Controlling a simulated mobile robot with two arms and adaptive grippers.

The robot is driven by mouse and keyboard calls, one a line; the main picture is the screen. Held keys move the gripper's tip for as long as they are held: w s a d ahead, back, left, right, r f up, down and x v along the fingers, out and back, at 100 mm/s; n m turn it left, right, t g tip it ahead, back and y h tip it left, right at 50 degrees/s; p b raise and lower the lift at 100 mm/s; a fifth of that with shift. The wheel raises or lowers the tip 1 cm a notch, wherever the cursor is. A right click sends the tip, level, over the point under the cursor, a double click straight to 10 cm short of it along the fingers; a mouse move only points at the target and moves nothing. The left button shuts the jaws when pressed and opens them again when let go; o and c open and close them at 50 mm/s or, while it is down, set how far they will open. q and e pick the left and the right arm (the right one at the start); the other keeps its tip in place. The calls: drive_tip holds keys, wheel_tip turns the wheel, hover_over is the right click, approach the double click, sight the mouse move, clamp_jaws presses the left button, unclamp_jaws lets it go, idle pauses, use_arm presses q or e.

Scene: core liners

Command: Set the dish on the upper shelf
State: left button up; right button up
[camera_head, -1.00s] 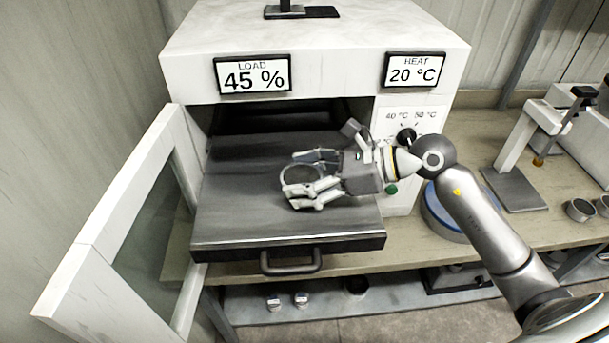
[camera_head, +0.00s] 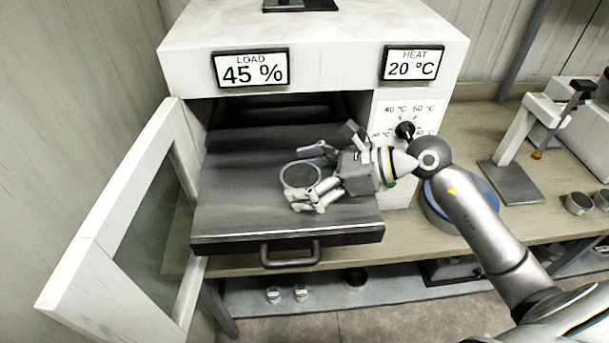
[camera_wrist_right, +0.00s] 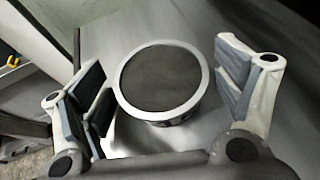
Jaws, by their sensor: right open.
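The dish (camera_head: 300,176) is a round, light-rimmed cup with a dark inside. It sits on the pulled-out dark shelf (camera_head: 240,215) of the white oven. My right gripper (camera_head: 312,171) is open around the dish, with one finger on each side. In the right wrist view the dish (camera_wrist_right: 162,80) stands between the spread finger pads of the gripper (camera_wrist_right: 165,95), with a gap on both sides. Another dark shelf level (camera_head: 270,105) shows inside the oven, deeper and in shadow. My left gripper is not in view.
The oven door (camera_head: 125,215) stands open at the left. A handle (camera_head: 290,253) sticks out at the shelf's front. A knob (camera_head: 404,130) is close to my right wrist. A blue-rimmed round device (camera_head: 465,205) and small cups (camera_head: 578,204) are on the bench at the right.

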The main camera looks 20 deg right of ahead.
drive_tip(key=shift+r, duration=0.2)
drive_tip(key=b+v, duration=0.2)
drive_tip(key=v, duration=0.3)
drive_tip(key=b+v, duration=0.2)
drive_tip(key=v, duration=0.3)
drive_tip(key=shift+d+f, duration=0.2)
drive_tip(key=shift+v, duration=0.9)
drive_tip(key=shift+r, duration=0.1)
